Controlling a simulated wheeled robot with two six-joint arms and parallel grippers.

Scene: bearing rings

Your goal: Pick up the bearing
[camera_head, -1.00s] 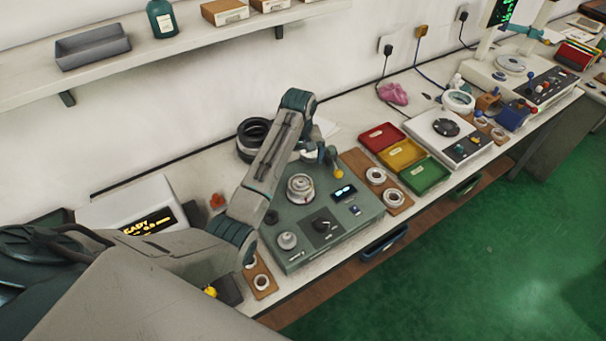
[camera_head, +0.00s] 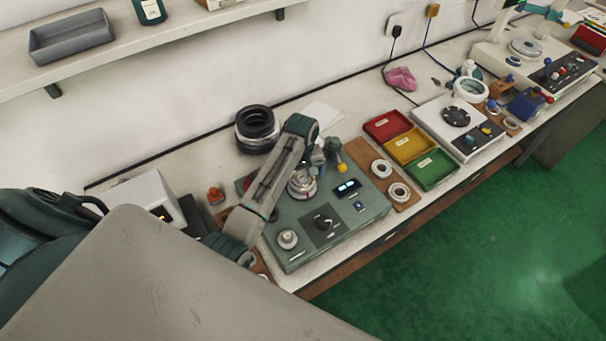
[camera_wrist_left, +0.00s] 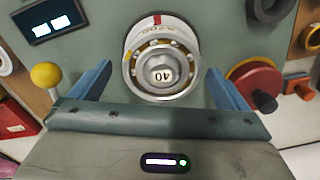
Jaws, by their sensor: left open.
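In the head view the bearing (camera_head: 302,187) is partly covered by my left arm. My left gripper (camera_wrist_left: 158,72) is open, with one blue finger on each side of the bearing in the wrist view. The fingers appear apart from it; I cannot tell their height over it. In the head view the left gripper is mostly hidden behind its arm. My right gripper is not in view.
A yellow ball knob (camera_head: 342,168) stands close to the gripper. Two more rings (camera_head: 381,168) (camera_head: 398,192) lie on a brown board right of the tester. Red, yellow and green trays (camera_head: 435,182) stand beyond. Black rings (camera_head: 257,124) are stacked behind.

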